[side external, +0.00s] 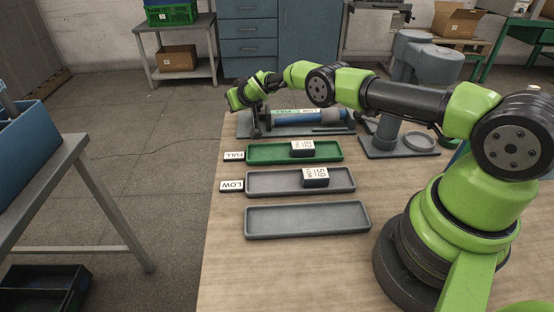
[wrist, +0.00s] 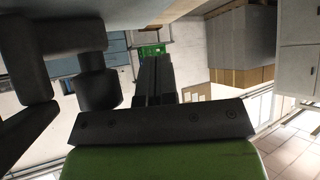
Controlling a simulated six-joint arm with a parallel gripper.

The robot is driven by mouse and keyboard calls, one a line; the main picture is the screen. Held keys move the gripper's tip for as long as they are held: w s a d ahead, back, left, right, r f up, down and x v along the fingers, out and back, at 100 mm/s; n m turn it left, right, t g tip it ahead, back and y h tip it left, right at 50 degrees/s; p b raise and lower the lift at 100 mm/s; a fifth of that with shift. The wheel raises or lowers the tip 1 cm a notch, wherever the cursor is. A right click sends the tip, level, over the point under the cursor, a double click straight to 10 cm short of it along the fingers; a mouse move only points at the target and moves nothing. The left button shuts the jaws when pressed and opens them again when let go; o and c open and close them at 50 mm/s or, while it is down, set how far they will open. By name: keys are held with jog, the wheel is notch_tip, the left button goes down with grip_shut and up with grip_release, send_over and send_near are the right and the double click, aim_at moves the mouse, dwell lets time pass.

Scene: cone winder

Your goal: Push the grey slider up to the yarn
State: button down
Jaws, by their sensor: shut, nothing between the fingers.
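The winder stands on a grey base plate (side external: 243,128) at the far end of the table. A blue cylinder (side external: 295,118), which looks like the yarn, lies level along it, with a grey round part (side external: 330,118) at its right end. I cannot tell for certain which grey part is the slider. My gripper (side external: 256,132) is shut and empty, low at the left end of the winder. Its fingers (wrist: 153,68) run up the middle of the wrist view, beside dark grey parts (wrist: 97,85) on the left. I cannot tell whether they touch.
Nearer on the table are a green tray (side external: 260,153) and a grey tray (side external: 262,184), each holding a labelled block, and an empty grey tray (side external: 305,219). FULL (side external: 234,156) and LOW (side external: 231,186) signs stand left of them. A grey stand (side external: 385,145) is right of the winder.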

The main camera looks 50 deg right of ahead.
jog(key=shift+w+a, duration=0.15)
jog(key=shift+a, duration=0.15)
notch_tip(320, 180, up, 8)
dwell(0.7)
